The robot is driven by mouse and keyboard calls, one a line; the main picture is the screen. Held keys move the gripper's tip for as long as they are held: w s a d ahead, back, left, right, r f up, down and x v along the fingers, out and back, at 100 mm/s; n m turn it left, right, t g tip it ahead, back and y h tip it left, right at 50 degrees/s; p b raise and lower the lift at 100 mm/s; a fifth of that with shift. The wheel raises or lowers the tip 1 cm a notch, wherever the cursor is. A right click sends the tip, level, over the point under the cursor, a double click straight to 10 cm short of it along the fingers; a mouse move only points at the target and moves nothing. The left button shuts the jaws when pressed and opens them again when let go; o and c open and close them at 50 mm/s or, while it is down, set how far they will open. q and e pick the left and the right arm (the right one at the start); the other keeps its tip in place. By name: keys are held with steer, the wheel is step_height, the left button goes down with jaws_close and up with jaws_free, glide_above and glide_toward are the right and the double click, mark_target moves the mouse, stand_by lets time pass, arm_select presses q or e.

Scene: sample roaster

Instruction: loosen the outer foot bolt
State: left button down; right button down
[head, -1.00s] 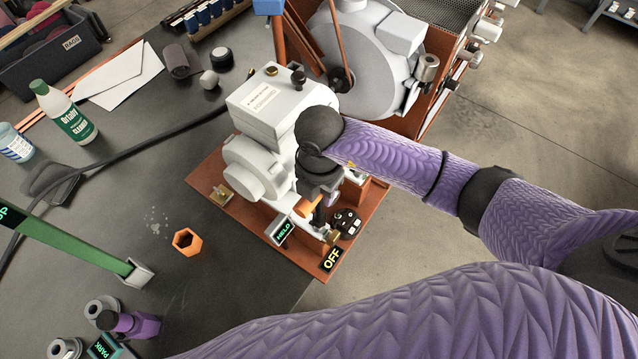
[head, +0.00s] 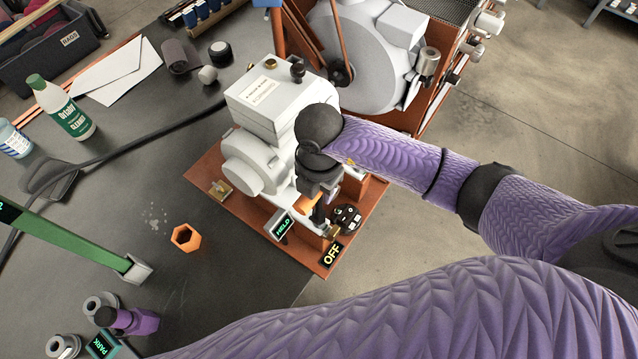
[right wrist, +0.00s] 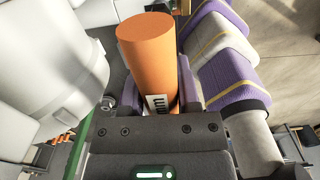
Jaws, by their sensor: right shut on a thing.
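My right gripper (head: 318,190) is at the front right of the grey motor unit, above the red-brown base plate (head: 206,172). It is shut on an orange-handled tool (head: 305,202). In the right wrist view the handle (right wrist: 148,50) is a thick orange cylinder with a white label reading "mm". The tool points down toward a brass-coloured bolt (head: 332,232) at the plate's front corner. I cannot tell whether the tool's tip touches it. A second brass bolt (head: 220,190) sits at the plate's left corner. My left gripper is not in view.
A small sign (head: 283,227) appears to read HELD, and another (head: 333,254) reads OFF. An orange hexagonal cup (head: 186,237) stands on the dark bench. A green bar (head: 75,236) and a purple item (head: 140,321) near a PARK display (head: 102,345) are at left.

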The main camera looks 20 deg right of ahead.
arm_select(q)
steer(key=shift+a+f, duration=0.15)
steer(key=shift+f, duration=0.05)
arm_select(e)
steer(key=shift+f, duration=0.25)
arm_select(q)
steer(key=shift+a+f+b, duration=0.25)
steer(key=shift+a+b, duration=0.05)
steer(key=shift+b, duration=0.1)
arm_select(e)
steer(key=shift+f, duration=0.45)
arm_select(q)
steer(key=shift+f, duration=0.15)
arm_select(e)
steer(key=shift+f, duration=0.2)
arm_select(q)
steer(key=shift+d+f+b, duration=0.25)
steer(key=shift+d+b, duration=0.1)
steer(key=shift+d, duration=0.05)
arm_select(e)
steer(key=shift+f, duration=0.4)
